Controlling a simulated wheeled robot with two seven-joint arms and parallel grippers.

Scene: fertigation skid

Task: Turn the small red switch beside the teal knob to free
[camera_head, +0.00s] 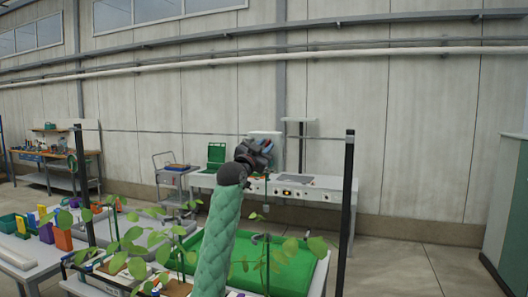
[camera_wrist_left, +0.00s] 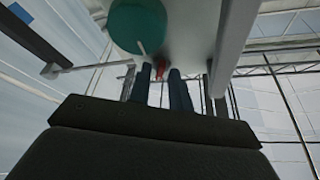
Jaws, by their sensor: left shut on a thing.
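The teal knob (camera_wrist_left: 138,25) is a large round disc with a pale pointer line, at the top of the left wrist view, on a pale panel (camera_wrist_left: 185,30). The small red switch (camera_wrist_left: 160,70) is just below and right of it. My left gripper (camera_wrist_left: 163,78) has its two dark fingers on either side of the switch and is shut on it. In the head view my left gripper (camera_head: 260,153) is at the end of my green-sleeved arm, small and dark; the knob and switch cannot be made out there. Which way the switch points is unclear. My right gripper is not seen.
A green tray (camera_head: 300,274) and leafy plants (camera_head: 135,245) are close in front. Dark posts (camera_head: 347,205) stand on both sides. A white bench (camera_head: 320,188) with small controls is behind, against the wall. Open floor (camera_head: 400,265) lies at the right.

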